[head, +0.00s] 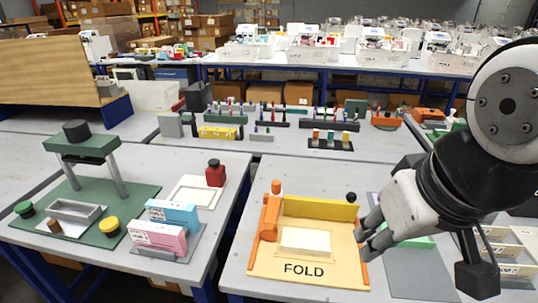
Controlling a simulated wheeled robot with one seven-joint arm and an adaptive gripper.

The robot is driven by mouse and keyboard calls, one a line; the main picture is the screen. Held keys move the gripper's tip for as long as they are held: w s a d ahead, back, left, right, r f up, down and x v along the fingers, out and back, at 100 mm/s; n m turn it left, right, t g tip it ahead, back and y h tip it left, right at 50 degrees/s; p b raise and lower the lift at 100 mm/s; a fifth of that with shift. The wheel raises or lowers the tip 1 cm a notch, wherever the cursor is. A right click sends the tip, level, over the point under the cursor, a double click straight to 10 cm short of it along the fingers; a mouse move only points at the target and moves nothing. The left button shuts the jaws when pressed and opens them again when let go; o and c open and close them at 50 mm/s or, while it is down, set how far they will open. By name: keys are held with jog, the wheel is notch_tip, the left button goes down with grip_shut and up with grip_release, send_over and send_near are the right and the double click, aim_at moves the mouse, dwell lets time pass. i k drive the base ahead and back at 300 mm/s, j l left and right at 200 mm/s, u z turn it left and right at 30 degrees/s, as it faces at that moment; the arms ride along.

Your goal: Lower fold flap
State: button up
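The fold station is a pale orange board (262,262) marked FOLD, on the front table. A yellow flap (318,208) stands raised along its back edge. A black knob (351,197) shows at the flap's right end. A white block or pad (305,241) lies in the middle of the board. My gripper (366,234) is at the board's right edge, pointing left, just below and right of the knob. Its grey fingers look apart, with nothing seen between them. They hide part of the board's right side. I cannot tell whether they touch the station.
An orange post and roller (270,217) stand on the board's left side. A green press stand (90,150) and pink and blue boxes (160,237) occupy the left table. A grey panel (418,270) lies right of the board, under my arm. A gap separates the tables.

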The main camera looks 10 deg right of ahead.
aim_at(323, 208)
jog(key=i+l, duration=0.15)
jog(key=l, duration=0.15)
jog(key=i+l+u, duration=0.1)
jog(key=l, duration=0.2)
jog(key=i+l, duration=0.35)
jog(key=l, duration=0.3)
jog(key=j+u, duration=0.05)
